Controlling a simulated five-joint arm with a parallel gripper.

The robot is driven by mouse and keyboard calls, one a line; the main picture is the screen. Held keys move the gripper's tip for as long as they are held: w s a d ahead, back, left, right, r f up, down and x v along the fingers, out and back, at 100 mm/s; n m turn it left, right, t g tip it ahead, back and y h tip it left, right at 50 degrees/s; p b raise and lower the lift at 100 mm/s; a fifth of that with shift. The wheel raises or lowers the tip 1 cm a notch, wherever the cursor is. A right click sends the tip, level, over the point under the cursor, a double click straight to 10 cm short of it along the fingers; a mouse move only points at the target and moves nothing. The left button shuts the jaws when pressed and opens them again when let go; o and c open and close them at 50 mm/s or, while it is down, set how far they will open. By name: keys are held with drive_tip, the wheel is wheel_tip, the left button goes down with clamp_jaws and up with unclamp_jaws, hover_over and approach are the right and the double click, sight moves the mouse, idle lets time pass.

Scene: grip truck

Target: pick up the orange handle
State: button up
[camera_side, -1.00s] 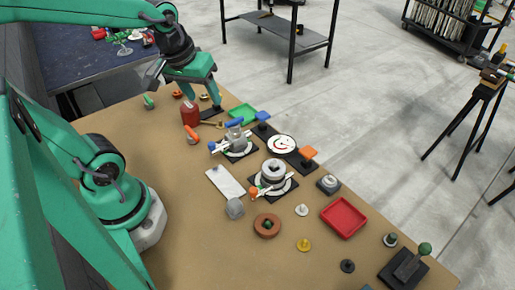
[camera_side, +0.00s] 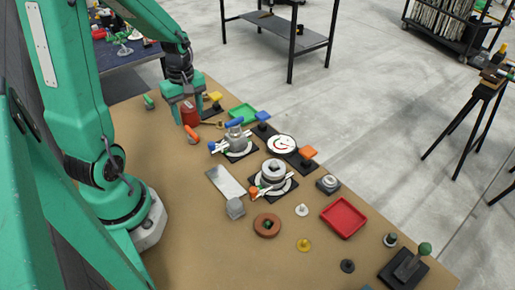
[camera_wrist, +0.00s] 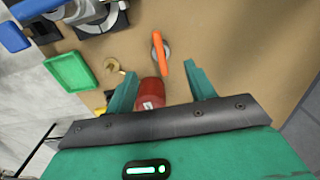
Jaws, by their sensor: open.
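The orange handle (camera_wrist: 162,53) is a narrow bar on a round grey base, upright in the wrist view, just beyond my fingertips. In the side view the orange handle (camera_side: 193,132) lies on the brown table in front of the red can. My gripper (camera_wrist: 160,82) is open and empty, its two green fingers apart, one on each side of the handle's line. The red can (camera_wrist: 151,93) shows between the fingers, nearer the palm. In the side view my gripper (camera_side: 184,108) is low around the red can (camera_side: 189,115); contact cannot be told.
A green tray (camera_side: 242,113) and a yellow wrench-like piece (camera_side: 213,124) are close by. A pot-like part with a blue handle (camera_side: 234,122) stands to the right. A red tray (camera_side: 343,217) and several small parts lie farther right. The table front left is bare.

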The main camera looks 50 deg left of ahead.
sight(191, 131)
drive_tip(key=shift+f, duration=0.1)
drive_tip(key=shift+f, duration=1.2)
drive_tip(key=shift+f, duration=0.15)
drive_tip(key=shift+a+f, duration=0.1)
drive_tip(key=shift+f, duration=2.35)
drive_tip(key=c, duration=1.1)
drive_tip(key=shift+r, duration=0.15)
